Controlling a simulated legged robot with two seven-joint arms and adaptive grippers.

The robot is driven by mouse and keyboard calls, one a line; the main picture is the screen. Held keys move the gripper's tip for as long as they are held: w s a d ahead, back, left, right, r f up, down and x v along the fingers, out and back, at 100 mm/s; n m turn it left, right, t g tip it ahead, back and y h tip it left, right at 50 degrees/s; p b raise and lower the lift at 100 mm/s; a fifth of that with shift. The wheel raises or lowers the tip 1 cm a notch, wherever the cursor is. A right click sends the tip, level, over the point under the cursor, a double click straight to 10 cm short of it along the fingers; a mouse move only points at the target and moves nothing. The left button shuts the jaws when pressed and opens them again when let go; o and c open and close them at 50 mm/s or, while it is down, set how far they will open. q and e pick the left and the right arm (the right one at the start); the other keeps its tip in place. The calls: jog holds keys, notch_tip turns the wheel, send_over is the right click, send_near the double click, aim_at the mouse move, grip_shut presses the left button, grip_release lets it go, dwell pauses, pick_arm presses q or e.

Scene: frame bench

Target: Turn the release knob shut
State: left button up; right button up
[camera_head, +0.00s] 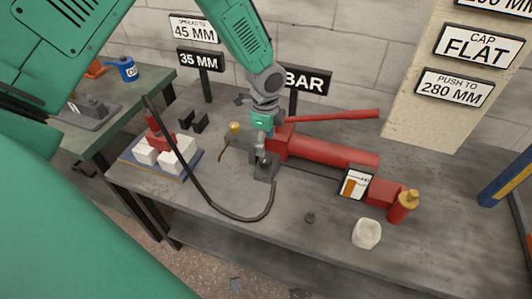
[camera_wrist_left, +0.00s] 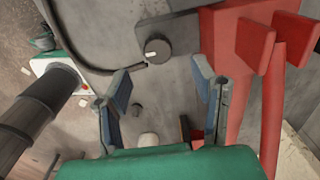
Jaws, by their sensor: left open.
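In the head view the block (camera_head: 266,174) stands at the left end of the red pump (camera_head: 325,150). My left gripper (camera_head: 262,148) points down just above the block. In the left wrist view its two blue-padded fingers (camera_wrist_left: 162,76) are spread apart with nothing between them. The knob shows just beyond the fingertips. I cannot tell whether they touch it. My right gripper is not in view.
A long red lever (camera_head: 335,115) runs above the pump. A gauge display (camera_head: 355,184) and a white cup (camera_head: 367,233) are right. The front bench is mostly clear.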

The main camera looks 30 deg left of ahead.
aim_at(265, 158)
pick_arm(q)
notch_tip(265, 158, up, 5)
jog(key=shift+r, duration=0.1)
dwell(0.5)
